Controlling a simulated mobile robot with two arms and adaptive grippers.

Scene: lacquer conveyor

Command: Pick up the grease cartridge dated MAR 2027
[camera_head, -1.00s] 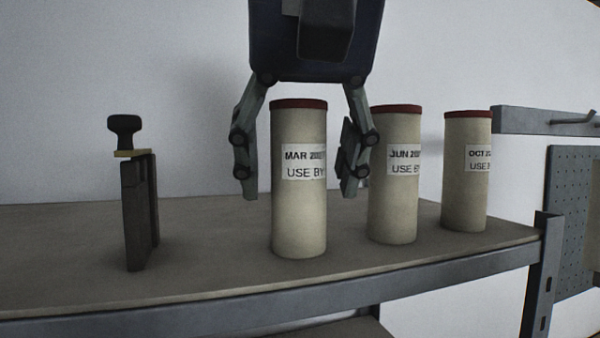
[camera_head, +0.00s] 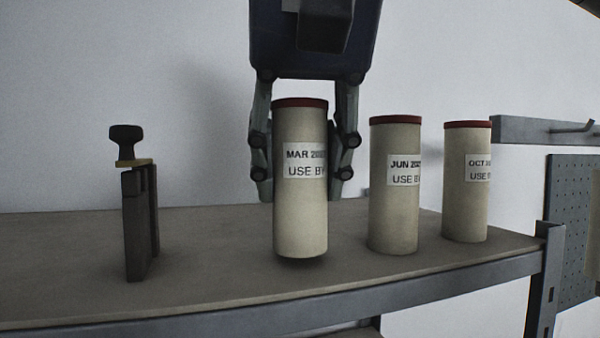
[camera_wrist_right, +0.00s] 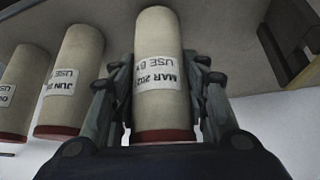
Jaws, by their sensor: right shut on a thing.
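The cream grease cartridge with a red cap and a label reading MAR 202-, its last digit unclear (camera_head: 300,215), is upright in the head view. My right gripper (camera_head: 302,165) comes from above and is shut on its sides. A dark gap under its base shows it slightly above the shelf. In the right wrist view the cartridge (camera_wrist_right: 158,40) sits between both fingers (camera_wrist_right: 160,105). The JUN cartridge (camera_head: 394,220) and the OCT cartridge (camera_head: 465,215) stand apart to the right, also shown in the wrist view (camera_wrist_right: 75,60). My left gripper is not in view.
The brown shelf (camera_head: 200,250) has a metal front edge (camera_head: 430,280). A dark upright tool-like object with a knob (camera_head: 135,215) stands at the left. A pegboard (camera_head: 570,215) and a rail with a hook (camera_head: 540,130) are at the right. The shelf between tool and cartridge is clear.

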